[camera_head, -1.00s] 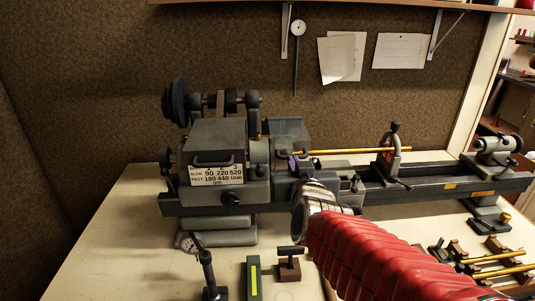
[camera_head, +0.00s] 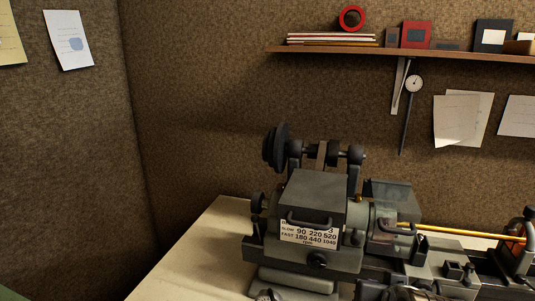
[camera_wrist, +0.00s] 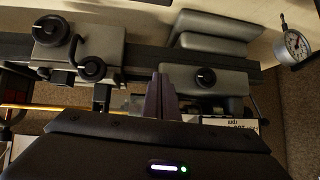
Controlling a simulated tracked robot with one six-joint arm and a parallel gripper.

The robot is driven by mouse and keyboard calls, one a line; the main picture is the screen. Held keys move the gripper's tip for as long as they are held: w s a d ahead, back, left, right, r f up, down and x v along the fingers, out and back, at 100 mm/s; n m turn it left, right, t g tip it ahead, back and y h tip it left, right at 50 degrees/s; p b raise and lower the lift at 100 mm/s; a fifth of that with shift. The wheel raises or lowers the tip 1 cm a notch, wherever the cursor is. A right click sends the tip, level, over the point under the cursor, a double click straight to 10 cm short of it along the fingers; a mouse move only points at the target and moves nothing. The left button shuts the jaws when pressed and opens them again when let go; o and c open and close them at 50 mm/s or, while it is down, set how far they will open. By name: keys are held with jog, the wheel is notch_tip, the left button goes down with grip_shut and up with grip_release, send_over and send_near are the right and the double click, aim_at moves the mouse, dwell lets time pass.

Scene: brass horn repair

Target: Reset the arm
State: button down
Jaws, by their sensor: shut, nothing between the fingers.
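My gripper (camera_wrist: 160,97) shows in the wrist view as two dark fingers closed together, pointing up the picture from the dark wrist housing. Nothing shows between them. They appear in front of the lathe, which looks upside down in this view, between the grey headstock (camera_wrist: 205,80) and a grey block with black knobs (camera_wrist: 80,52). I cannot tell whether they touch anything. In the head view the red-sleeved arm is out of sight, and the gripper cannot be made out there.
The lathe (camera_head: 305,212) stands at lower right in the head view, with a brass rod (camera_head: 455,233) running right. A shelf (camera_head: 440,54) and hanging dial gauge (camera_head: 413,84) are above. A round dial (camera_wrist: 294,42) shows in the wrist view. Bare bench (camera_head: 190,250) lies left.

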jog(key=s+a+n+g+y, duration=0.1)
jog(key=s+a+g, duration=0.3)
jog(key=s, duration=0.9)
jog(key=a+n, duration=0.1)
jog(key=a, duration=0.2)
jog(key=shift+s+n+g+y, duration=0.3)
jog(key=shift+s+n, duration=0.1)
jog(key=c, duration=2.5)
grip_release()
jog(key=shift+a, duration=0.1)
jog(key=shift+c, duration=0.2)
